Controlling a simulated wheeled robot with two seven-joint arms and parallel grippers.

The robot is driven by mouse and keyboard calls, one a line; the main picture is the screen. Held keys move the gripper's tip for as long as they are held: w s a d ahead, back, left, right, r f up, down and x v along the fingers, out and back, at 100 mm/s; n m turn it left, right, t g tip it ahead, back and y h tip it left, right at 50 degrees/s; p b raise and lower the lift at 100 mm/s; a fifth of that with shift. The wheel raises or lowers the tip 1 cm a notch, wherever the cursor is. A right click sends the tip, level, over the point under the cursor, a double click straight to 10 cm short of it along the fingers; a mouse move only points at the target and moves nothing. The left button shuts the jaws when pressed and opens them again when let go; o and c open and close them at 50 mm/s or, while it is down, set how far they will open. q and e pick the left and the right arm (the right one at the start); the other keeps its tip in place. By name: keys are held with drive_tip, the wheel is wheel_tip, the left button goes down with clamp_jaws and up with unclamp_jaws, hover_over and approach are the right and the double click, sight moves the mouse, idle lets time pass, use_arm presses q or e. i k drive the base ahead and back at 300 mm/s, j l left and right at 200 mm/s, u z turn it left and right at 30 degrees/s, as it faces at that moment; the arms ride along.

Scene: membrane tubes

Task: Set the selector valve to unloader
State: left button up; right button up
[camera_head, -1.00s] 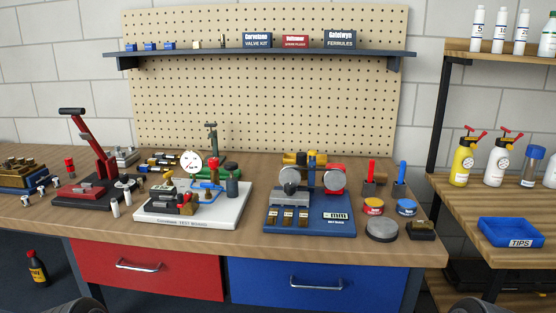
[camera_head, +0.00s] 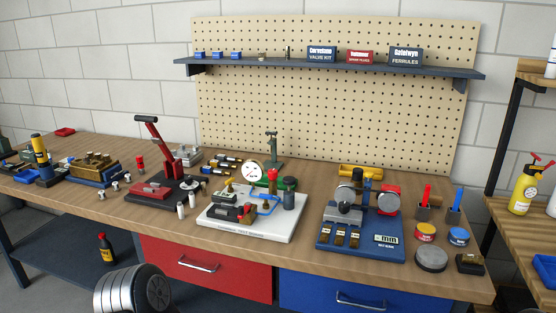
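A white test board (camera_head: 288,226) stands on the wooden bench. The selector valve cannot be singled out at this size, and no "unloader" marking is readable. To the right is a blue fixture (camera_head: 397,253) with round grey and red parts, brass pieces and an "mm" readout. Neither gripper is in view.
A red lever press (camera_head: 160,140) stands left of the white board. Round tins (camera_head: 426,232) and a grey disc (camera_head: 431,258) sit right of the blue fixture. A shelf (camera_head: 330,65) hangs on the pegboard behind. Bare bench shows along the front edge.

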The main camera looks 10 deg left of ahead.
sight(228, 182)
drive_tip(key=i+j+z, duration=0.1)
drive_tip(key=j, duration=1.6)
